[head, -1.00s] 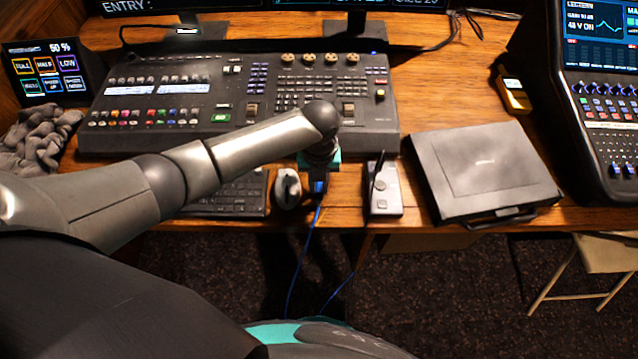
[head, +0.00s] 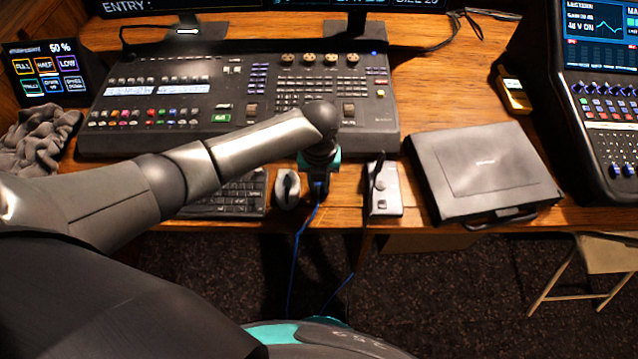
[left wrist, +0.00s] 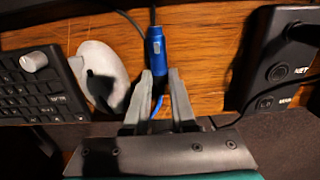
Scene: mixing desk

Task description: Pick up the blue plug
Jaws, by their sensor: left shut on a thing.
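The blue plug (left wrist: 155,52) shows in the left wrist view as a blue cylinder with a pale band, lying at the desk's front edge. Dark cable leads from its far end and a blue cable from its near end. My left gripper (left wrist: 158,78) is shut on the plug, with one finger on each side. In the head view my left gripper (head: 319,178) points down at the desk edge between the mouse and the small grey box, and the blue cable (head: 296,250) hangs below it. The plug is mostly hidden there by the gripper. My right gripper is not in view.
A white mouse (left wrist: 102,75) and keyboard (left wrist: 38,85) lie left of the plug. A grey box with an antenna (head: 384,195) stands close on the right. The mixing desk (head: 240,105) is behind, and a closed black case (head: 485,170) is further right.

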